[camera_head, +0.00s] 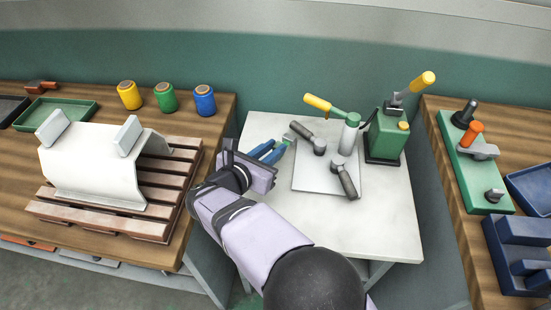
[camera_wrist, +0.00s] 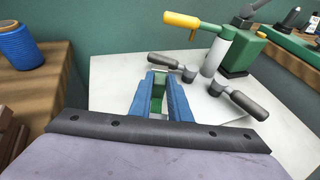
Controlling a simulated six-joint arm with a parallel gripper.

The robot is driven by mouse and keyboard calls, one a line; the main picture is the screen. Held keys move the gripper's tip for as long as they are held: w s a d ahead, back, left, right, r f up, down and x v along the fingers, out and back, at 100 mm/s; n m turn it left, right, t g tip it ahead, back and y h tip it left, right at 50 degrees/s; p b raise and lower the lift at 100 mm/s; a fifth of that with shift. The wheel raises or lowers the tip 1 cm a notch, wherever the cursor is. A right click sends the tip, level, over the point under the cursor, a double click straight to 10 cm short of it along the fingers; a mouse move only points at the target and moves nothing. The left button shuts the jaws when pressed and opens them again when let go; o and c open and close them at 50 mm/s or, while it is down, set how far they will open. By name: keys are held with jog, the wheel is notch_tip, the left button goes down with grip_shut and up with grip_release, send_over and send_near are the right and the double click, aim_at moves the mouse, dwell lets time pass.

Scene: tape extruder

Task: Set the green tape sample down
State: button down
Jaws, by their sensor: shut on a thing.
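My gripper (camera_head: 268,152) has blue fingers and reaches over the left part of the pale table. In the wrist view its fingers (camera_wrist: 164,97) are shut on the green tape sample (camera_wrist: 158,98), a small green piece between them. Only a bit of the sample shows, and its lower end is partly hidden by the fingers. I cannot tell whether it touches the table. The pale table (camera_head: 390,225) has a grey plate (camera_head: 314,180) on it, just right of my gripper, with dark-handled clamps (camera_head: 346,180) on it.
A yellow-handled extruder tool (camera_head: 350,133) and a green press (camera_head: 386,136) stand at the table's back. Yellow (camera_head: 129,95), green (camera_head: 166,97) and blue (camera_head: 204,100) spools stand on the left bench. A wooden pallet (camera_head: 150,222) bears a white bent sheet (camera_head: 92,168). The table's front is clear.

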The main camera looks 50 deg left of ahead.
jog(key=shift+f, duration=1.95)
jog(key=shift+f, duration=0.2)
jog(key=c, duration=1.7)
grip_release()
jog(key=shift+o, duration=0.2)
jog(key=shift+r, duration=0.1)
jog(key=shift+r, duration=0.15)
jog(key=shift+o, duration=0.5)
jog(key=b+v, duration=0.1)
jog(key=v, duration=1.1)
jog(key=shift+d+b, duration=0.1)
jog(key=shift+b, duration=0.2)
